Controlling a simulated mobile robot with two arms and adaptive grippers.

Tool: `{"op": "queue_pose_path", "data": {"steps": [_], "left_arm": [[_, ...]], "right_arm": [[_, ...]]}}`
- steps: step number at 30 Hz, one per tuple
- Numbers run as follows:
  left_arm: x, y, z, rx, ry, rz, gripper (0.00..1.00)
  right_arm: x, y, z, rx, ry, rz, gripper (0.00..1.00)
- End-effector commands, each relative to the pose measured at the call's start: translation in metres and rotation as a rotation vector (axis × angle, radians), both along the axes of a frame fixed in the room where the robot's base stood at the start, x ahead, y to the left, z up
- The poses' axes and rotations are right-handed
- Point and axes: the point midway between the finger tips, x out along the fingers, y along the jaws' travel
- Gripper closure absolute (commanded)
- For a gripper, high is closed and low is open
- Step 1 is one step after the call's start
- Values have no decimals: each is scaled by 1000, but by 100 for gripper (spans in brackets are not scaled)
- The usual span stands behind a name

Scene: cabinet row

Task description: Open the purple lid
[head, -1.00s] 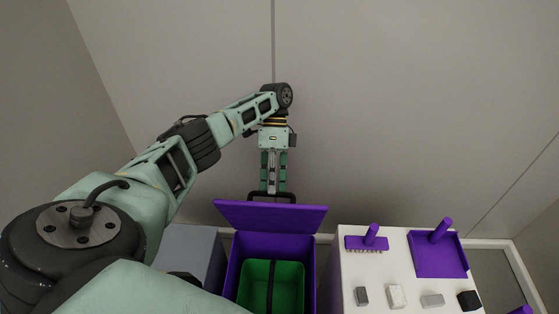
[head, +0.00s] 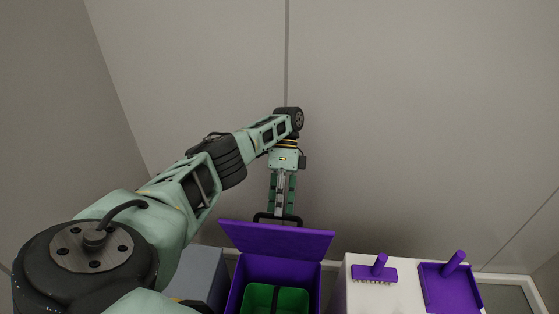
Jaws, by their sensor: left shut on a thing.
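The purple lid (head: 278,240) stands raised at the back of the purple box (head: 246,268), tilted up from its opening. A green bin (head: 288,297) shows inside the open box. A black handle (head: 297,221) sticks up along the lid's top edge. My left gripper (head: 279,212) reaches down from above and is shut on the black handle. The front of the box is cut off by the picture's lower edge. My right gripper is not in view.
A white cabinet (head: 352,297) stands right of the box, bearing a purple brush (head: 376,272) and a purple dustpan (head: 450,288). A grey-blue cabinet (head: 200,272) stands on the left. A plain wall (head: 420,110) is behind.

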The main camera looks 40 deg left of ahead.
Motion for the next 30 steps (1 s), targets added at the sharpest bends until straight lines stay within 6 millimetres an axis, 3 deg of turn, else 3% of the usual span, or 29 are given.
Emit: {"op": "queue_pose_path", "data": {"steps": [1, 5, 14, 30], "left_arm": [[-1, 0, -11, 12, -5, 0, 80], [-1, 1, -10, 12, -6, 2, 70], [-1, 1, -9, 13, -6, 5, 70], [1, 3, 1, 18, -13, 6, 70]], "right_arm": [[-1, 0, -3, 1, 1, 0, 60], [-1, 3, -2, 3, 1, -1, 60], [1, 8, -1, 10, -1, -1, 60], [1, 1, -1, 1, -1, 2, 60]]}}
